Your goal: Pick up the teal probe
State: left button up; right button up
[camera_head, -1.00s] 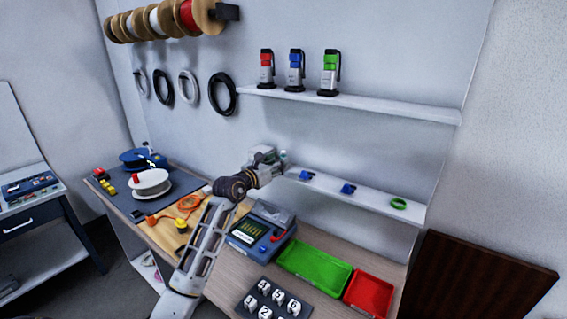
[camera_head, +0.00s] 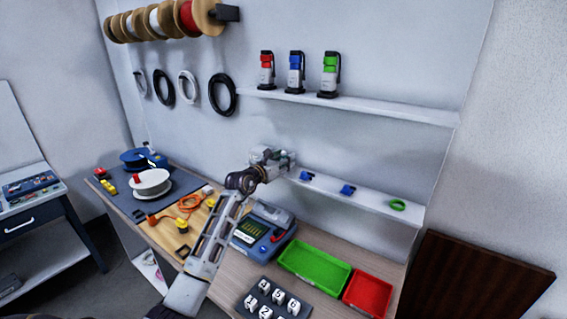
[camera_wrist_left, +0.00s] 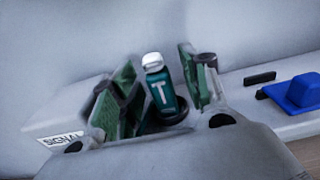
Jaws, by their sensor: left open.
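The teal probe (camera_wrist_left: 166,98) stands upright in the left wrist view, with a white cap and a white letter T. It rests in a dark round base on the lower white shelf (camera_head: 370,198). My left gripper (camera_head: 286,160) is at the left end of that shelf in the head view. In the left wrist view its green-padded fingers (camera_wrist_left: 158,66) are open, one on each side of the probe. I cannot tell whether they touch it. The probe is mostly hidden by the gripper in the head view. My right gripper is not in view.
Blue holders (camera_head: 347,190) and a green ring (camera_head: 398,205) sit farther right on the shelf; one blue holder (camera_wrist_left: 296,92) is near the gripper. A green tray (camera_head: 314,268), red tray (camera_head: 368,294) and blue meter (camera_head: 262,232) are on the bench below. The upper shelf (camera_head: 400,110) overhangs.

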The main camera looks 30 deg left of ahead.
pick_arm(q)
jog(key=shift+w, duration=0.25)
dwell(0.3)
grip_shut()
jog(key=shift+r+b, duration=0.4)
jog(key=shift+r, duration=4.6)
